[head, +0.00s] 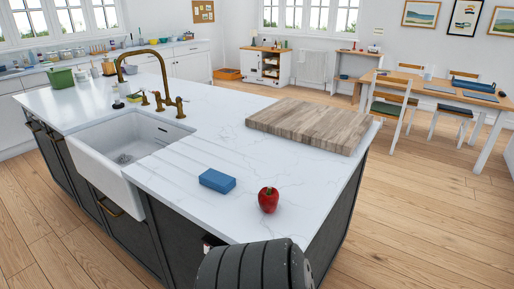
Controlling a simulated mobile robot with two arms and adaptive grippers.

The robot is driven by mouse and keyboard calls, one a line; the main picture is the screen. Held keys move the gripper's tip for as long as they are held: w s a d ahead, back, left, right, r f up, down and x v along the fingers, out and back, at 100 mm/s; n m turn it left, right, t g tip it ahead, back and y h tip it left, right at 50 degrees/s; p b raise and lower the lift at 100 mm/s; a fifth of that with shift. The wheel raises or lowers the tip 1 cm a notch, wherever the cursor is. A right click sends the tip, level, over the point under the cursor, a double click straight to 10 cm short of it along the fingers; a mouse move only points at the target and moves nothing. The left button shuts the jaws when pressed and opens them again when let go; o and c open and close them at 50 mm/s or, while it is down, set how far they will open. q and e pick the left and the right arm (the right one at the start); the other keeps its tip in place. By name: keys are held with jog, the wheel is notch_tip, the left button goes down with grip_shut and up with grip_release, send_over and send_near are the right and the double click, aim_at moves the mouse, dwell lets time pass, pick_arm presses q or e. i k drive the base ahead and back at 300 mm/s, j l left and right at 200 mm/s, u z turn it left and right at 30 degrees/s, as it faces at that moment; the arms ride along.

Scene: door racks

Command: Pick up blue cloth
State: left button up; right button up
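The blue cloth (217,181) is a small, flat, block-shaped piece. It lies on the white marble top of the kitchen island (215,135), near the front edge and to the right of the sink. Nothing covers it. A dark grey rounded part of my own arm shows at the bottom centre, in front of the island. Neither gripper can be made out in the head view.
A red bell pepper (268,200) stands just right of the cloth. A wooden board (310,126) lies farther back. The white sink (128,150) with a brass tap (160,82) is to the left. A dining table (440,88) stands at the back right. Wooden floor right of the island is clear.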

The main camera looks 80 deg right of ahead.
aim_at(220, 182)
jog(key=z, duration=2.25)
jog(key=l+z, duration=0.1)
jog(key=l, duration=0.2)
